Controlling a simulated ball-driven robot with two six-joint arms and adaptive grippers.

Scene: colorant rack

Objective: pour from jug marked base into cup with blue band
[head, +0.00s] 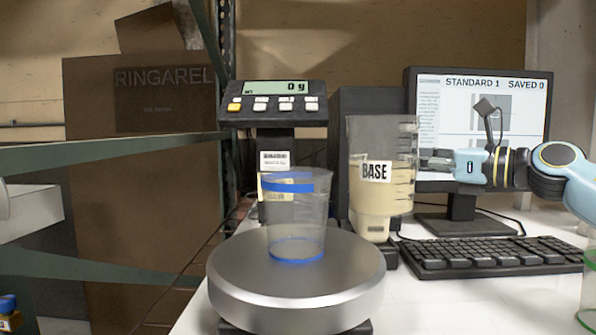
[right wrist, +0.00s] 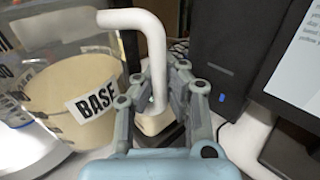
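The clear cup with the blue band (head: 297,218) stands upright and looks empty on the round silver scale plate (head: 230,285). The jug marked BASE (head: 382,140) is clear and partly filled with cream liquid. It looks upright, to the right of and behind the cup. It also shows at the left of the right wrist view (right wrist: 80,110), with its white handle (right wrist: 152,45). My right gripper (head: 428,161) is at the jug's right side. In the right wrist view its fingers (right wrist: 158,85) are on both sides of the handle and look closed on it. My left gripper is not in view.
The scale display (head: 277,88) reads 0 g. A monitor (head: 540,130) and a black keyboard (head: 490,257) are on the right. A green-banded cup (head: 588,290) is cut off at the right edge. A green shelf frame (head: 100,147) stands on the left. White table is bare before the keyboard.

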